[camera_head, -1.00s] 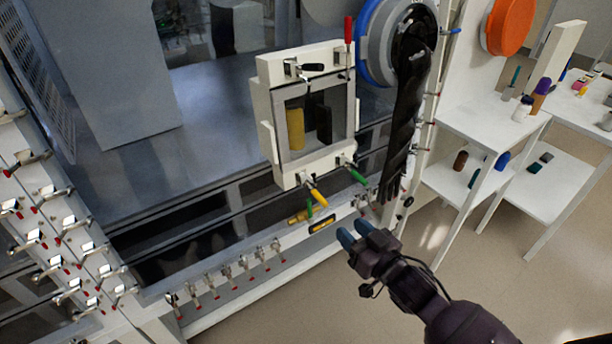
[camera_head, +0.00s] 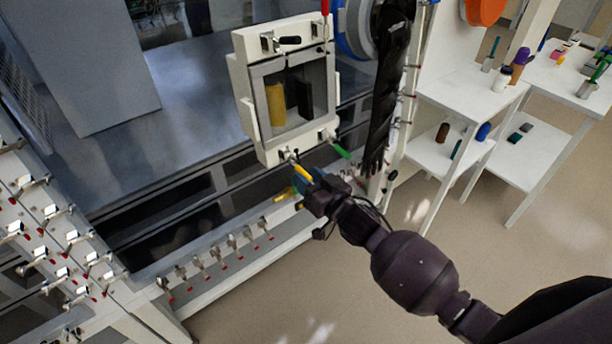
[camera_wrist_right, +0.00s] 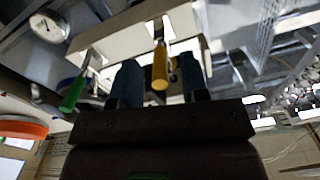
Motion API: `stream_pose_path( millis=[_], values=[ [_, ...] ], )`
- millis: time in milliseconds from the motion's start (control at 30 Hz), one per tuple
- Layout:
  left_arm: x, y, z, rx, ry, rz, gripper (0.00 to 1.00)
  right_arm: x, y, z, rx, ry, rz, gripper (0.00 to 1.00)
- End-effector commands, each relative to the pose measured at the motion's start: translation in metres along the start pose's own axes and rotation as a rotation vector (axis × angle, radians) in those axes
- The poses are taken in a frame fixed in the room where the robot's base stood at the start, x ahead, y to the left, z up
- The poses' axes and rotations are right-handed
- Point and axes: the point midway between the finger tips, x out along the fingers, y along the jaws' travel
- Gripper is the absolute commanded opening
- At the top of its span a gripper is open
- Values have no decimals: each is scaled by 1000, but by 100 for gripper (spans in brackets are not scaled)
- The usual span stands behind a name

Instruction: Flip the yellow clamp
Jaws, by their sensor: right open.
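The yellow clamp (camera_head: 302,173) is on the lower edge of the white framed hatch (camera_head: 262,128), its yellow handle pointing down and outward. My right gripper (camera_head: 308,182) is at this handle in the head view. In the right wrist view, the yellow handle (camera_wrist_right: 160,66) lies between the two blue fingers of my right gripper (camera_wrist_right: 158,82), with gaps on both sides. The gripper is open. My left gripper is not in view.
A green-handled clamp (camera_head: 341,151) sits just right of the yellow one; it also shows in the right wrist view (camera_wrist_right: 72,92). A black glove (camera_head: 385,100) hangs to the right of the hatch. White shelves (camera_head: 470,95) stand farther right.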

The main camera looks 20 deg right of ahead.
Motion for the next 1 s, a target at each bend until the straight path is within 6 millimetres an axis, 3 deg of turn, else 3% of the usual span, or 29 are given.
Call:
stream_pose_path(
  millis=[167, 467, 733, 1000],
  values=[
    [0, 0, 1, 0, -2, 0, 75, 10, 0, 0, 0, 0, 0, 41],
    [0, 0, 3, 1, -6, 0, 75, 11, 0, 0, 0, 0, 0, 41],
    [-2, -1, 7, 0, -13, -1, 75, 11, 0, 0, 0, 0, 0, 0],
    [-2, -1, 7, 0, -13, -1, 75, 11, 0, 0, 0, 1, 0, 0]
  ],
)
